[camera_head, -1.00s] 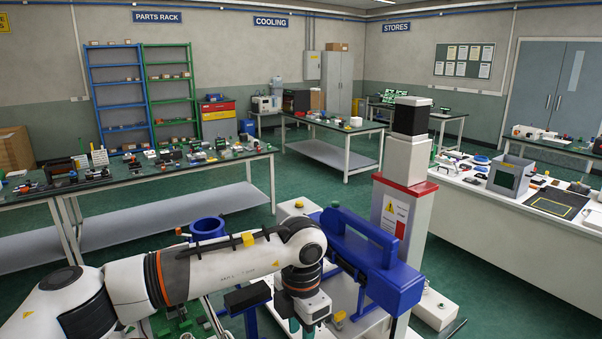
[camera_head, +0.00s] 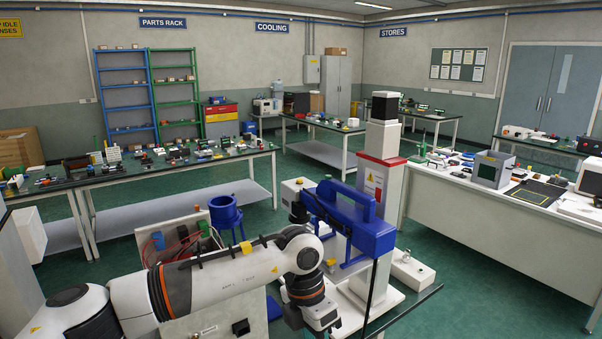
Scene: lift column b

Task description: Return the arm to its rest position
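My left arm (camera_head: 225,280), white with orange and black rings, comes in from the lower left. It reaches across the front, bends at a joint and points down. Its wrist end (camera_head: 322,312) is at the bottom edge, in front of and below the blue clamp-like body on the lift column. The fingers are cut off or too small to tell, so I cannot see whether they are open or shut. No held thing shows. My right arm and gripper are not in view.
A white lift column (camera_head: 378,210) with a red band and a blue body (camera_head: 350,222) stands close behind the arm. A panel with hoses (camera_head: 180,245) and a blue ring-topped stand (camera_head: 226,212) are nearby. Benches stand left (camera_head: 120,173) and right (camera_head: 480,225). Green floor is open between.

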